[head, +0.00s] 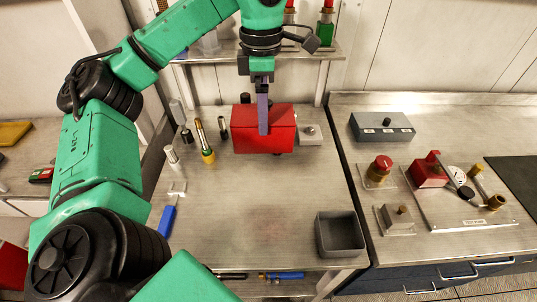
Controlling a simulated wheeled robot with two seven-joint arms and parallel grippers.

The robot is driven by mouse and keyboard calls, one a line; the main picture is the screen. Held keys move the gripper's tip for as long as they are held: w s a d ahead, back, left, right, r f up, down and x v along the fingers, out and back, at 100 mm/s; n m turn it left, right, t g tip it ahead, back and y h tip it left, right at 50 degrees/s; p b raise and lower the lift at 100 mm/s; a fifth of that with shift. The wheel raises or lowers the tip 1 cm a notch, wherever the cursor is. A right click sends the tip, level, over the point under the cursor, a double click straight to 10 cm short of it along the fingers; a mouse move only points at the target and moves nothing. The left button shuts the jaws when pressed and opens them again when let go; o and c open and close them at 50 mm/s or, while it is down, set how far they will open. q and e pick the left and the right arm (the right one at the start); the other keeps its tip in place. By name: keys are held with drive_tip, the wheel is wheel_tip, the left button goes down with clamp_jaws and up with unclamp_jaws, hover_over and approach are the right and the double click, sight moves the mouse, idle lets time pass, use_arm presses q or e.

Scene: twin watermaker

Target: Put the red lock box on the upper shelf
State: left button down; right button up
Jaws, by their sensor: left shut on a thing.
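The red lock box (280,137) is at the back middle of the metal worktop (262,205). My left gripper (263,130) reaches down from above and is shut on the box, with one finger showing across its front face. I cannot tell whether the box touches the worktop or hangs just above it. The upper shelf (285,52) is behind the worktop, partly hidden by my left arm. My right gripper is not in view.
Small bottles and tools, among them a yellow-based tube (207,155), stand left of the box. A grey block (310,134) is close on its right. Red and green bottles (325,28) stand on the shelf's right. A grey bin (340,234) is front right.

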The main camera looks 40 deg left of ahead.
sight(254, 150)
use_arm(q)
drive_tip(key=s+f+b, duration=0.1)
drive_tip(key=f+b, duration=0.1)
drive_tip(key=s+f+b, duration=0.1)
drive_tip(key=f, duration=0.2)
drive_tip(key=s+f+b, duration=0.1)
drive_tip(key=f+b, duration=0.1)
drive_tip(key=f, duration=0.1)
drive_tip(key=shift+s+b, duration=0.35)
wheel_tip(254, 150, down, 3)
drive_tip(key=shift+r+b, duration=0.2)
drive_tip(key=shift+b, duration=0.65)
drive_tip(key=f+b, duration=0.1)
drive_tip(key=f, duration=0.1)
drive_tip(key=f+b, duration=0.1)
drive_tip(key=f, duration=0.2)
drive_tip(key=w+f+b, duration=0.1)
drive_tip(key=f, duration=0.1)
drive_tip(key=shift+f+b, duration=0.3)
drive_tip(key=shift+f, duration=0.1)
drive_tip(key=shift+w, duration=0.15)
drive_tip(key=shift+c, duration=0.2)
unclamp_jaws()
drive_tip(key=shift+f, duration=0.2)
drive_tip(key=shift+o, duration=0.2)
drive_tip(key=shift+r, duration=0.1)
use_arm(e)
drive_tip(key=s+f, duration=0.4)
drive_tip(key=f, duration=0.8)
